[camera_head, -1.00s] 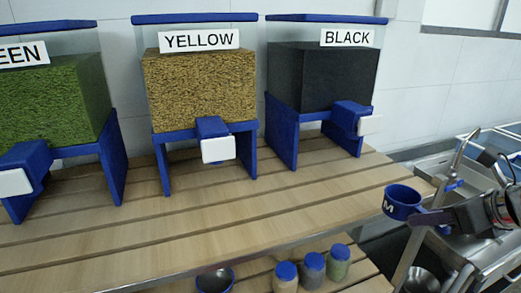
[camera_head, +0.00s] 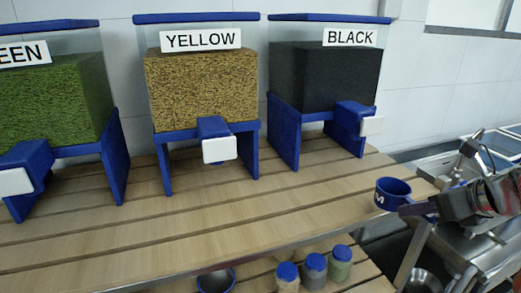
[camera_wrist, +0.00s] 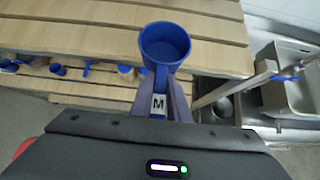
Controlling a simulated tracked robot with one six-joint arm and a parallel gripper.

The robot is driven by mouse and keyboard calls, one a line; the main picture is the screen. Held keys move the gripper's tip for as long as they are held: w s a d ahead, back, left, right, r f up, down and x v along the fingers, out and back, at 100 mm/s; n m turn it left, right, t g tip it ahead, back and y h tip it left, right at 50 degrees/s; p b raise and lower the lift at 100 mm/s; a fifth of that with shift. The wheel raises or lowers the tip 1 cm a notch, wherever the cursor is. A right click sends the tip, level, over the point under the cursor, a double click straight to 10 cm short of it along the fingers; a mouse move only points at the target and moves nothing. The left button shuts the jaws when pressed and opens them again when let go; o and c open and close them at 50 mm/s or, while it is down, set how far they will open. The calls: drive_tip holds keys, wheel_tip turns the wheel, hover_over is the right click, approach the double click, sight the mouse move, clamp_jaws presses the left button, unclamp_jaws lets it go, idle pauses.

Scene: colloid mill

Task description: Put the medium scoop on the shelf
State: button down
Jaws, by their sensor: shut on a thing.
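The medium scoop (camera_head: 391,195) is blue with a white M on it. My gripper (camera_head: 418,208) is shut on its handle, at the right end of the wooden shelf (camera_head: 250,215). In the wrist view the scoop (camera_wrist: 165,46) is upright and empty, with its cup in front of the gripper (camera_wrist: 168,105) and over the shelf boards (camera_wrist: 90,25). I cannot tell whether the scoop touches the boards.
Three dispensers stand on the shelf: green (camera_head: 60,100), yellow (camera_head: 203,90) and black (camera_head: 322,78). The boards in front of them are clear. Several blue-lidded jars (camera_head: 314,268) and a bowl (camera_head: 215,280) are on a lower shelf. A metal sink (camera_head: 475,225) is at the right.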

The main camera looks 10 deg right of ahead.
drive_tip(key=w, duration=0.5)
drive_tip(key=w+a, duration=0.1)
drive_tip(key=w, duration=0.4)
drive_tip(key=w+a, duration=0.1)
drive_tip(key=w, duration=0.4)
drive_tip(key=shift+s, duration=0.1)
drive_tip(key=shift+f, duration=1.75)
drive_tip(key=c, duration=1.7)
unclamp_jaws()
drive_tip(key=v, duration=1.2)
